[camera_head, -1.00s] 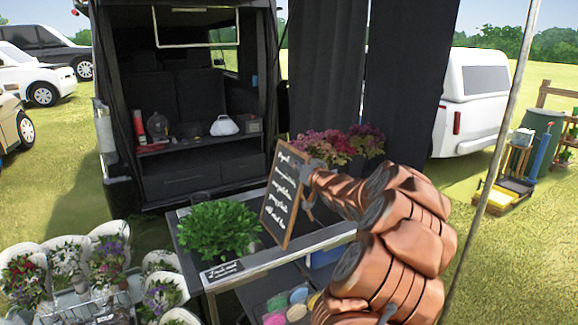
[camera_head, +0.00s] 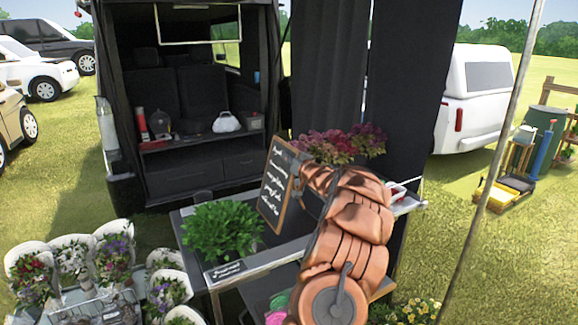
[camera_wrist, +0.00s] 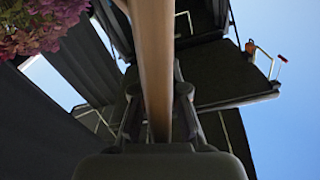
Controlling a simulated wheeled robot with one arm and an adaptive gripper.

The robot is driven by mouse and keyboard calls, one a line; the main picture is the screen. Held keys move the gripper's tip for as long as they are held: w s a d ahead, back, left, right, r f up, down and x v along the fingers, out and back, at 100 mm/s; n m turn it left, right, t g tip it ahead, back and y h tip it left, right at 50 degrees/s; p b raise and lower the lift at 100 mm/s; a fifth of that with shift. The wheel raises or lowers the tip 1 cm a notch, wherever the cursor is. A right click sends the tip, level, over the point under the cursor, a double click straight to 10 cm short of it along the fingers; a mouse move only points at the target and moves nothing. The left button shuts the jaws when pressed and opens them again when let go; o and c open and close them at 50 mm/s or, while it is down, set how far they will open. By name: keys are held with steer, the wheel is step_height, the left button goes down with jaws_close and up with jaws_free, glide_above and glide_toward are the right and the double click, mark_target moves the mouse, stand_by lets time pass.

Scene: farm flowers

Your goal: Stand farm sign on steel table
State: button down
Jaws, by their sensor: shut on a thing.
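The farm sign (camera_head: 275,186) is a dark chalkboard with white handwriting and a wooden frame. In the head view it is nearly upright and slightly tilted, over the steel table (camera_head: 262,262). I cannot tell whether its lower edge touches the table top. My gripper (camera_head: 302,172) is at the sign's right edge, largely hidden by my arm. In the wrist view my gripper (camera_wrist: 160,115) is shut on the sign's wooden frame (camera_wrist: 152,50), which runs up between the fingers.
A leafy green plant (camera_head: 220,229) and a small black label (camera_head: 226,269) are on the table, left of the sign. Pink and purple flowers (camera_head: 338,145) are behind it. White flower buckets (camera_head: 72,256) stand at lower left. A slanted pole (camera_head: 490,160) is at right.

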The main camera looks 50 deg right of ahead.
steer(key=shift+f+p, duration=0.6)
steer(key=shift+f, duration=1.15)
steer(key=c, duration=1.2)
jaws_free()
steer(key=shift+f, duration=0.1)
steer(key=b+v, duration=0.3)
steer(key=v, duration=0.9)
steer(key=shift+b, duration=0.35)
